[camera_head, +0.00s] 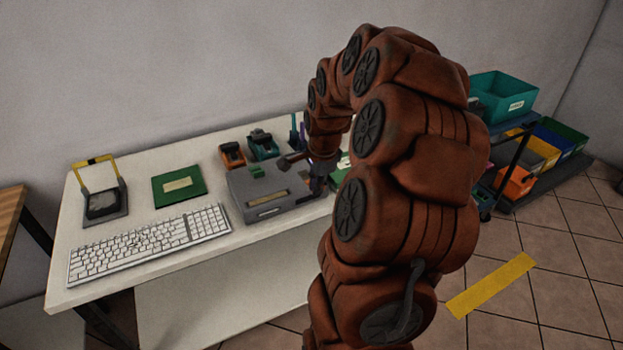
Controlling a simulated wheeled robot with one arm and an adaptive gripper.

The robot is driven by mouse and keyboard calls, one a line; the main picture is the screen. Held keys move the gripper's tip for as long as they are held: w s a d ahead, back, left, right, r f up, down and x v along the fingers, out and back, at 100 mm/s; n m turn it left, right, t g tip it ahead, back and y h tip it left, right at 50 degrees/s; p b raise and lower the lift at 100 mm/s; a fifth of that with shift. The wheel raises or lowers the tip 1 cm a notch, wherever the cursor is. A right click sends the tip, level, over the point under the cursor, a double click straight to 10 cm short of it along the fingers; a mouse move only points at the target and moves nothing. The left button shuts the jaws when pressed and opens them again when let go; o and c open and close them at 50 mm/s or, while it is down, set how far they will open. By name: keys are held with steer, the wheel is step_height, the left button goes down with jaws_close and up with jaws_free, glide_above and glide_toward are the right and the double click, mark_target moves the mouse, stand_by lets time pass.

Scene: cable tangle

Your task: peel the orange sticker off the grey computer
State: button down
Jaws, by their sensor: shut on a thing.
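The grey computer (240,193) is a flat box lying near the front edge of the white table. A tan label and a small green piece show on its top. My gripper (317,187) points down at the computer's right end. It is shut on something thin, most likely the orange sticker. I cannot make out the sticker itself, as the fingers are small and dark here and hide that corner. I cannot tell whether the sticker is still touching the computer.
A white keyboard (150,243) lies left of the computer on the white table (85,283). A green board (178,186), a yellow-framed stand (105,205), and orange (232,155) and teal (262,144) devices stand behind. Coloured bins (503,95) are at right. My arm hides the table's right part.

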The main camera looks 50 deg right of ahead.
steer(key=s+r, duration=0.1)
steer(key=s+a+r, duration=0.1)
steer(key=r, duration=0.1)
steer(key=s+a+r, duration=0.1)
steer(key=shift+a+r, duration=0.1)
steer(key=shift+r, duration=0.2)
stand_by(1.1)
steer(key=shift+a, duration=0.1)
